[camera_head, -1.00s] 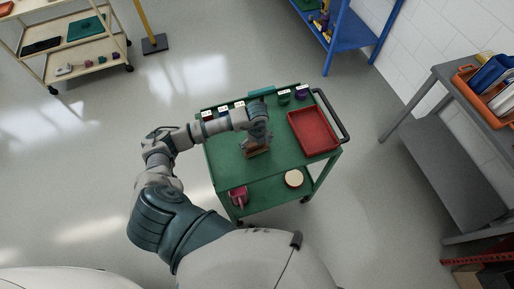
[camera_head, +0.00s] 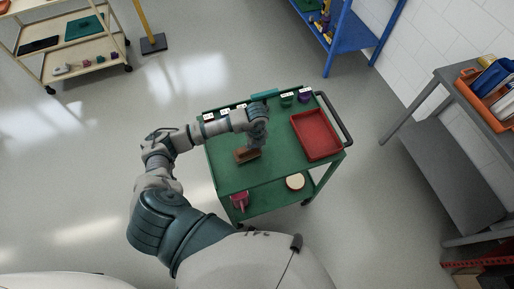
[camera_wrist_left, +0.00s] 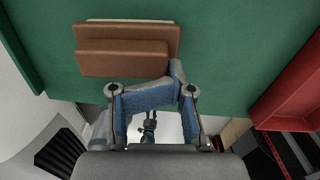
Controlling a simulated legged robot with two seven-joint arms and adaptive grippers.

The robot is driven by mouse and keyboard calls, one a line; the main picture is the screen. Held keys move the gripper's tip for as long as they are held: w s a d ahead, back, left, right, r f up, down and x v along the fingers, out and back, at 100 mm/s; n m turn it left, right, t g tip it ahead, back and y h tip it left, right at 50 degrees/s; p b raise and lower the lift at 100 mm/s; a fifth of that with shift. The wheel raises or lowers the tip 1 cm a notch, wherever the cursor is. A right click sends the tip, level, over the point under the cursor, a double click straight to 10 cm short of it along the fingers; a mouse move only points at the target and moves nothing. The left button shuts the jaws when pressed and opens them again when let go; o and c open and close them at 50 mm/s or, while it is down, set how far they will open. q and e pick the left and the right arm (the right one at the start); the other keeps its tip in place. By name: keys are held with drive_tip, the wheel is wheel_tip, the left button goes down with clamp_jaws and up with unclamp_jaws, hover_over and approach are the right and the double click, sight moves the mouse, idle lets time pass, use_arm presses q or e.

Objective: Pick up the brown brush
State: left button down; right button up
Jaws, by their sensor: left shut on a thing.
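The brown brush (camera_head: 247,155) is a brown block at the front left of the green cart's top (camera_head: 270,168). In the left wrist view the brush (camera_wrist_left: 125,58) shows as a wide brown block with a raised step, just beyond the fingertips. My left gripper (camera_head: 256,144) points down at the brush from behind. In the wrist view my left gripper (camera_wrist_left: 160,85) has its blue-padded fingers shut on the brush's near edge; the exact contact is partly hidden. Whether the brush is clear of the cart top cannot be told. My right gripper is not in view.
A red tray (camera_head: 316,134) sits on the cart's right side. Purple and green items (camera_head: 305,97) and small white labels line its back edge. The lower shelf holds a pink container (camera_head: 239,201) and a round cream-topped item (camera_head: 295,182). A grey table (camera_head: 455,100) stands right.

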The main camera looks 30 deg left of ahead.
use_arm(q)
drive_tip(key=shift+s+d+r, duration=0.15)
drive_tip(key=shift+s+r, duration=0.1)
drive_tip(key=shift+r, duration=0.3)
drive_tip(key=shift+s+d+r, duration=0.1)
drive_tip(key=shift+s+r, duration=0.1)
drive_tip(key=shift+r, duration=0.3)
drive_tip(key=s+d+r+b, duration=0.1)
drive_tip(key=s+d+b, duration=0.1)
drive_tip(key=s+d, duration=0.7)
drive_tip(key=shift+s+d+r, duration=0.15)
drive_tip(key=shift+s+r, duration=0.25)
drive_tip(key=shift+s, duration=0.95)
drive_tip(key=shift+c, duration=1.9)
unclamp_jaws()
